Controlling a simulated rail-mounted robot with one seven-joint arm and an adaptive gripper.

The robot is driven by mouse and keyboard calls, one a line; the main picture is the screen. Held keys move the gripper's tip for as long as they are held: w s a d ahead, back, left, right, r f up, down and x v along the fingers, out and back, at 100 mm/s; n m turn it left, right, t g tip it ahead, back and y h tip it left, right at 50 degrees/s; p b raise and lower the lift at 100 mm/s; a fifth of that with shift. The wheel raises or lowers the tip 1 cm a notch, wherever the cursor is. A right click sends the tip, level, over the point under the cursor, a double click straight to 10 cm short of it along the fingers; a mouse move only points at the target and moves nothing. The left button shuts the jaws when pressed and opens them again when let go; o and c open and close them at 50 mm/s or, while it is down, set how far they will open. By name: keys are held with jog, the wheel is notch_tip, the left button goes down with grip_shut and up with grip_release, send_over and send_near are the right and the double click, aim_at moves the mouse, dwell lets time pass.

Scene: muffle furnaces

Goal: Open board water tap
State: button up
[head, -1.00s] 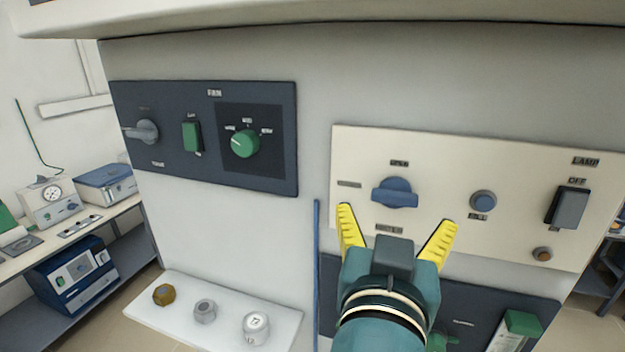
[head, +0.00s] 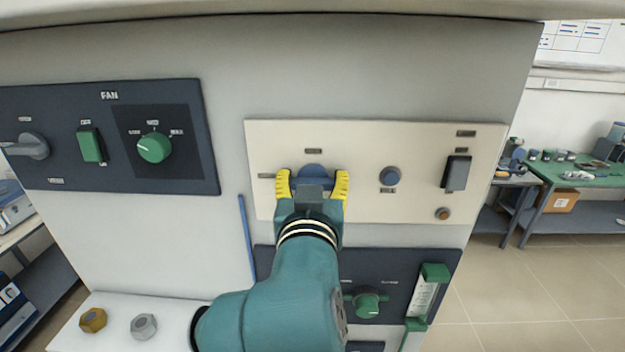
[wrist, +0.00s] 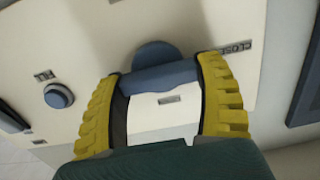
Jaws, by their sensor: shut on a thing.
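A blue rotary handle (head: 312,171) with a round base sits on the cream panel (head: 420,208); its label is too small to read. My gripper (head: 312,187) is at the handle, with one yellow finger on each side of it. The wrist view shows the handle's bar (wrist: 158,77) lying crosswise between the two ribbed fingers, its ends touching them. My gripper is shut on this bar. In the head view the gripper hides the lower part of the handle. A green knob (head: 369,304) sits on the dark panel below.
The dark fan panel (head: 60,178) is at left. A green-handled flowmeter (head: 435,272) is below right. A blue vertical strip (head: 247,238) stands at left.

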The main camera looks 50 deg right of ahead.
jog(key=shift+m+b, duration=0.3)
jog(key=shift+b, duration=0.05)
jog(key=shift+c, duration=0.2)
jog(key=m+b, duration=0.3)
jog(key=shift+s+f+m, duration=0.1)
jog(key=shift+m, duration=0.2)
jog(key=m+b, duration=0.3)
jog(key=m, duration=0.1)
jog(key=shift+s+d+m, duration=0.1)
jog(key=shift+m, duration=0.2)
jog(key=m+b, duration=0.2)
jog(key=m, duration=0.2)
jog(key=m+b, duration=0.2)
jog(key=m, duration=0.3)
jog(key=shift+s, duration=0.1)
